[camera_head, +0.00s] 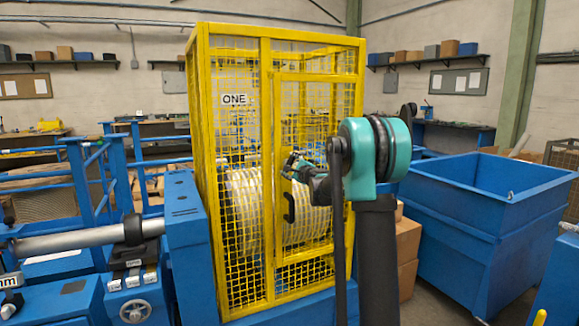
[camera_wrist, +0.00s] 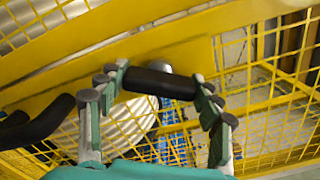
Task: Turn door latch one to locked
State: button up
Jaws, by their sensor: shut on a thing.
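A yellow mesh cage (camera_head: 265,75) with a sign (camera_head: 234,99) reading "ONE" stands in front of me. Its framed door is on the right part of the front. My gripper (camera_head: 297,166) is at the door's left edge, above the curved black door handle (camera_head: 289,208). In the wrist view, my gripper (camera_wrist: 160,90) is shut on the black bar of the door latch (camera_wrist: 158,81), one finger at each end. The bar lies nearly level across the picture, with a grey round part behind it. In the head view the latch is hidden by the gripper.
The black door handle also shows at the left of the wrist view (camera_wrist: 38,125), close to the left finger. A large blue bin (camera_head: 480,225) stands right of the cage, with cardboard boxes (camera_head: 407,245) between. Blue machinery (camera_head: 185,225) stands to the left.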

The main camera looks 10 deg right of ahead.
jog(key=n, duration=0.6)
dwell(0.7)
jog(key=o, duration=1.2)
jog(key=shift+c, duration=0.2)
jog(key=shift+s, duration=0.15)
jog(key=v, duration=1.1)
jog(key=shift+s, duration=0.35)
